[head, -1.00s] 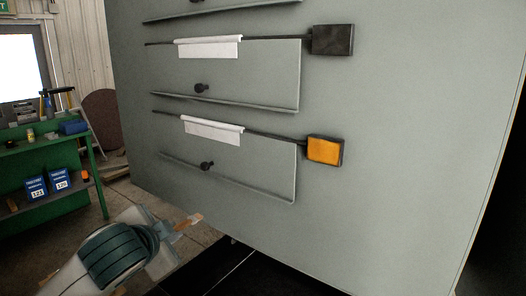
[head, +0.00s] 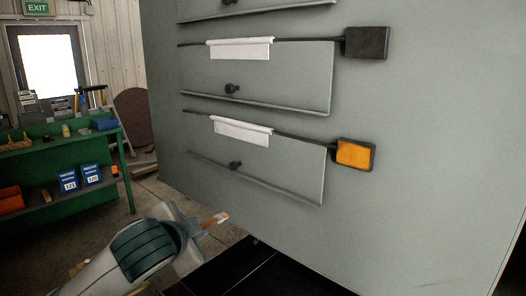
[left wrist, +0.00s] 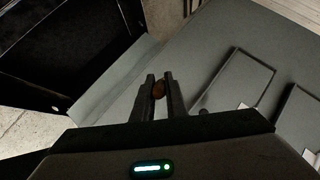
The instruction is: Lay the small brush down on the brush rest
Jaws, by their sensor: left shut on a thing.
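My left gripper (head: 203,228) is low in the head view, in front of the lower left part of a large grey cabinet face. It is shut on a small brown-tipped thing, likely the small brush (head: 217,219), whose tan end sticks out past the fingers. In the left wrist view my left gripper (left wrist: 160,92) pinches the brown brush (left wrist: 158,89) between two dark fingers. Most of the brush is hidden. I cannot make out a brush rest in either view. My right gripper is not in view.
The grey enclosure face (head: 420,100) carries hinged flaps, white labels (head: 242,131), dark knobs and an orange-faced square (head: 354,153). A green bench (head: 60,150) with tools, several small things and blue numbered boxes (head: 91,174) stands at the left. Floor lies between.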

